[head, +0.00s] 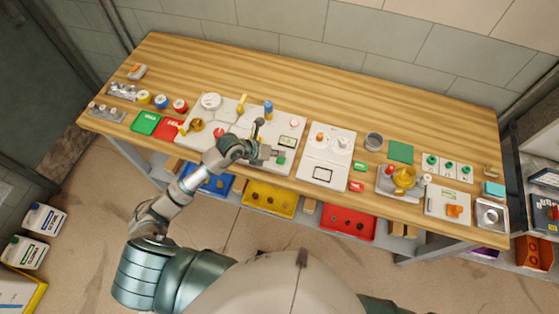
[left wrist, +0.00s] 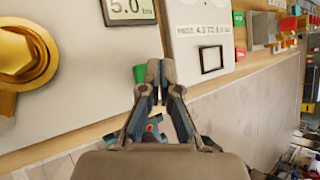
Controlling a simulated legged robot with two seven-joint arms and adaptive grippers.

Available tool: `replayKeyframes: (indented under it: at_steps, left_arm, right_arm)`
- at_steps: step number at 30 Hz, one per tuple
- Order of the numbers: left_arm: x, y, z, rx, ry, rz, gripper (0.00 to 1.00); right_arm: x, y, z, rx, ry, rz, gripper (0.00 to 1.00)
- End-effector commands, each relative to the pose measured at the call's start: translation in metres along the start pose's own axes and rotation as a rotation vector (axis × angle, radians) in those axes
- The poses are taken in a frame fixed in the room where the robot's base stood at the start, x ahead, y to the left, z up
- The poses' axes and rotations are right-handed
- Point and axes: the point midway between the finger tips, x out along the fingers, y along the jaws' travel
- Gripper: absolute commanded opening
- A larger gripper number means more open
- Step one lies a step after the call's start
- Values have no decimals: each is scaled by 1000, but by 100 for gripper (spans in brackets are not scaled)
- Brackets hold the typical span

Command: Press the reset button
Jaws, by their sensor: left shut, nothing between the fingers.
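A green button (head: 281,160) sits near the front edge of a light grey panel (head: 279,114), below a small display (head: 288,142). I see no readable label on it. My left gripper (head: 272,154) is over the panel right beside the green button, with its fingers shut and empty. In the left wrist view the shut fingertips (left wrist: 160,68) lie just right of the green button (left wrist: 139,73) and partly cover it. I cannot tell whether they touch it. The display (left wrist: 129,8) reads 5.0. My right gripper is out of view.
A brass fitting (left wrist: 28,50) stands left in the left wrist view. A white panel (head: 327,157) with a black-framed square lies to the right. Coloured bins (head: 268,198) sit below the wooden bench (head: 330,100). The bench's back strip is clear.

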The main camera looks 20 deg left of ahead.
Motion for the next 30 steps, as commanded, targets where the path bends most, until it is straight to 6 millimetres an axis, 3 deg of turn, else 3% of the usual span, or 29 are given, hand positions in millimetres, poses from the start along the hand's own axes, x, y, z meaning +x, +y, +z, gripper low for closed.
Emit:
replayKeyframes:
  at_steps: [14, 30]
  left_arm:
    - [-2, 4, 0, -2, -2, -2, 0]
    - [0, 1, 0, 0, -1, -1, 0]
  right_arm:
    - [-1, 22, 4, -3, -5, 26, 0]
    - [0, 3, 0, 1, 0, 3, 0]
